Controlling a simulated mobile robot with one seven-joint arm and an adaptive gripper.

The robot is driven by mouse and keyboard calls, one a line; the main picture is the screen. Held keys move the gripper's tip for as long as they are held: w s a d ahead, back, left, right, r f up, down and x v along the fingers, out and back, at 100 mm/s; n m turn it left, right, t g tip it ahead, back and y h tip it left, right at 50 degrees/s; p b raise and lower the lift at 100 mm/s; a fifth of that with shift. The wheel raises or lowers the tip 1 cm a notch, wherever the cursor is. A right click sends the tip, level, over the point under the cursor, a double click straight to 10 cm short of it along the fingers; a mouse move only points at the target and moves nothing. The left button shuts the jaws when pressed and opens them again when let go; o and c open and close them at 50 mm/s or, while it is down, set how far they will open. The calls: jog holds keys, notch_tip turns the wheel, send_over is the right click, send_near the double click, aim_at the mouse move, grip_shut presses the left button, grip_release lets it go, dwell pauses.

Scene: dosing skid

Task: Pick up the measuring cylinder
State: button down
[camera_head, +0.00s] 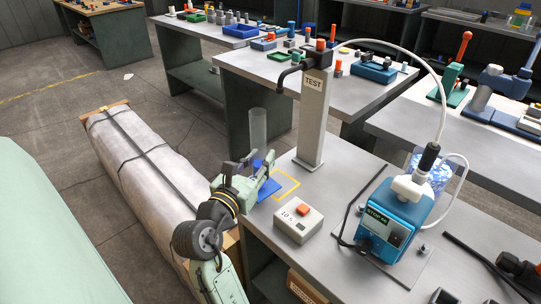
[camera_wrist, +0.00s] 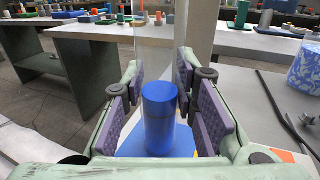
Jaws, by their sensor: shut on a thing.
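The measuring cylinder is a clear upright tube (camera_head: 258,125) with blue in its lower part (camera_wrist: 160,115) and a flat blue foot (camera_head: 266,190). It stands at the left edge of the near bench. My gripper (camera_head: 254,172) reaches in from the front left, around the lower part of the tube. In the wrist view the purple pads of my gripper (camera_wrist: 160,100) lie on both sides of the cylinder, shut on it. The fingers hide part of the tube in the head view. I cannot tell whether the foot touches the bench.
A yellow outline (camera_head: 287,185) marks the bench by the foot. Close behind stands a grey TEST post (camera_head: 313,120). A grey box with an orange button (camera_head: 298,220) and a blue pump (camera_head: 392,220) stand to the right. A long wrapped bundle (camera_head: 150,190) lies left.

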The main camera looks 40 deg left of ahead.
jog(key=s+b, duration=0.1)
jog(key=s, duration=1)
jog(key=shift+s+a, duration=0.15)
jog(key=shift+a, duration=0.3)
